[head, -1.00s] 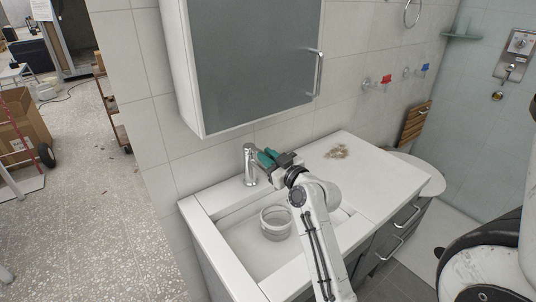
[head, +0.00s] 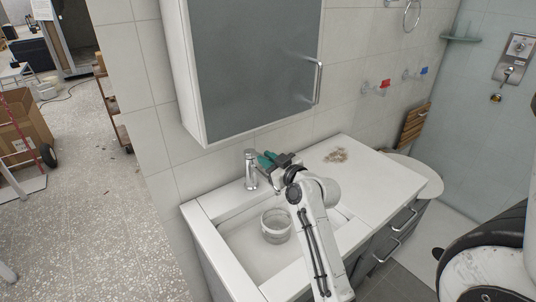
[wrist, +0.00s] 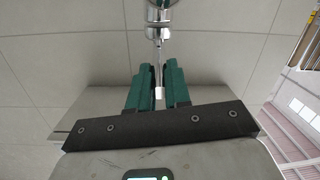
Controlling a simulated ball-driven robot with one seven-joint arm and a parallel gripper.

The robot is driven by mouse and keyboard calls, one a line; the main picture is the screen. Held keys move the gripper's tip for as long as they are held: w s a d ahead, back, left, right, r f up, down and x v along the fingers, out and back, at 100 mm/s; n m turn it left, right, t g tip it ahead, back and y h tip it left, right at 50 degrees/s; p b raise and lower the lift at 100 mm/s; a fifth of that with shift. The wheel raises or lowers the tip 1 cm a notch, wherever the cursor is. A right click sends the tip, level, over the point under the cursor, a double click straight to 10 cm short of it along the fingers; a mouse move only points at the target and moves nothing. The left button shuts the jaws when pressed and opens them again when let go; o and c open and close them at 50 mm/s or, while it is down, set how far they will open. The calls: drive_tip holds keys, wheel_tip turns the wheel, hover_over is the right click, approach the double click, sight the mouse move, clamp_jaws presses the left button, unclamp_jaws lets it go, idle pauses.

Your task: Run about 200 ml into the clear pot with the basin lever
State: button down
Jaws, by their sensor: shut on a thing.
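The chrome basin tap (head: 251,170) stands at the back left of the basin. Its thin lever (wrist: 159,60) runs between the green fingers of my gripper (wrist: 158,88) in the wrist view, with a pale tip showing between them. My gripper (head: 267,160) is shut on the lever, close to the tap's top right in the head view. The clear pot (head: 276,238) stands upright in the basin (head: 244,238), below and right of the tap. I cannot make out a water stream or the water level in the pot.
A mirror cabinet (head: 255,70) hangs above the basin, close over my arm. The counter (head: 375,180) to the right is mostly bare, with a small brown patch (head: 336,155) near the wall. Red (head: 386,83) and blue (head: 423,70) wall valves are farther right.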

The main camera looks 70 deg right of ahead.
drive_tip(key=c, duration=1.1)
unclamp_jaws()
drive_tip(key=b+v, duration=0.2)
drive_tip(key=v, duration=0.8)
drive_tip(key=shift+s+a+r, duration=0.1)
drive_tip(key=shift+s+a, duration=0.1)
drive_tip(key=shift+s, duration=0.15)
